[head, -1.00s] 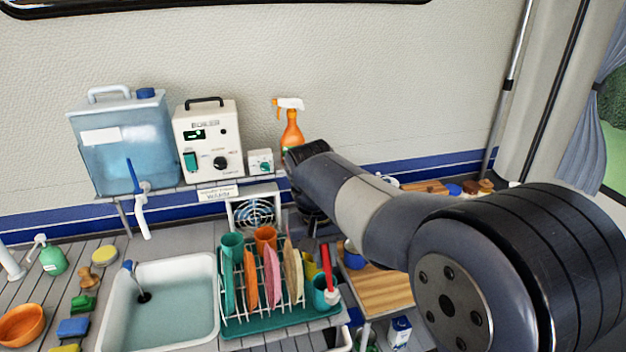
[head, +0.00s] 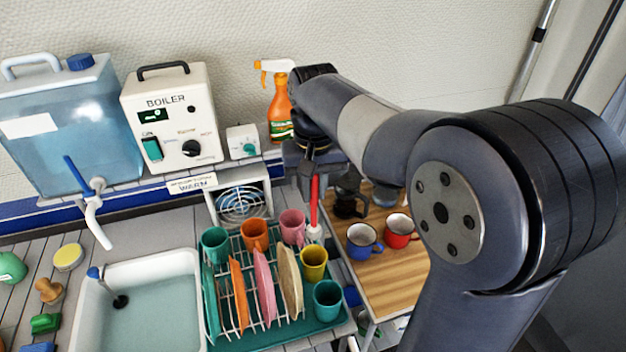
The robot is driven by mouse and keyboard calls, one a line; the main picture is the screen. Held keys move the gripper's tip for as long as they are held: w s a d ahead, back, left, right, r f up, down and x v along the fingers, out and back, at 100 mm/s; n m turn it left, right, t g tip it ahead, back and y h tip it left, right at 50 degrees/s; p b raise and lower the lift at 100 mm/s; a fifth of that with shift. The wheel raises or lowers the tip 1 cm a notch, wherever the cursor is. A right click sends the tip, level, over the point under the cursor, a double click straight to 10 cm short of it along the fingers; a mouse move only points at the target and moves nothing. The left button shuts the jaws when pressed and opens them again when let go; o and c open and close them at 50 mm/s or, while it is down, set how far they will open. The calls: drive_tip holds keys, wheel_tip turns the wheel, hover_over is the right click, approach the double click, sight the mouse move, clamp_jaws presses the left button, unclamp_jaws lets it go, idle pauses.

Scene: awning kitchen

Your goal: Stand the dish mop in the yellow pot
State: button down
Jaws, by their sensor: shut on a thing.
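The dish mop (head: 314,205) has a red handle and a white head. It hangs nearly upright, head down, beside the pink cup and behind the yellow pot. My gripper (head: 312,172) is shut on the upper end of the red handle. The yellow pot (head: 313,264) stands at the right side of the dish rack, between the pink cup (head: 292,224) and a teal cup (head: 327,298). The mop head appears above and behind the pot's rim in the picture; its exact height cannot be told.
The dish rack (head: 228,333) holds upright plates and several cups. To the right, a wooden board (head: 392,289) bears a blue mug (head: 362,240), a red mug (head: 398,230) and a dark pot-like item. An orange spray bottle (head: 280,108) stands behind my gripper. The sink (head: 165,275) lies left.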

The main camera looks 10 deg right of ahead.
drive_tip(key=b, duration=0.5)
hover_over(314, 226)
drive_tip(key=shift+w+f, duration=0.2)
drive_tip(key=shift+f, duration=2.8)
drive_tip(key=shift+f+b, duration=2)
drive_tip(key=shift+f, duration=1.35)
drive_tip(key=c, duration=1.3)
unclamp_jaws()
drive_tip(key=shift+r, duration=0.15)
wheel_tip(314, 226, up, 11)
drive_tip(key=shift+f, duration=0.2)
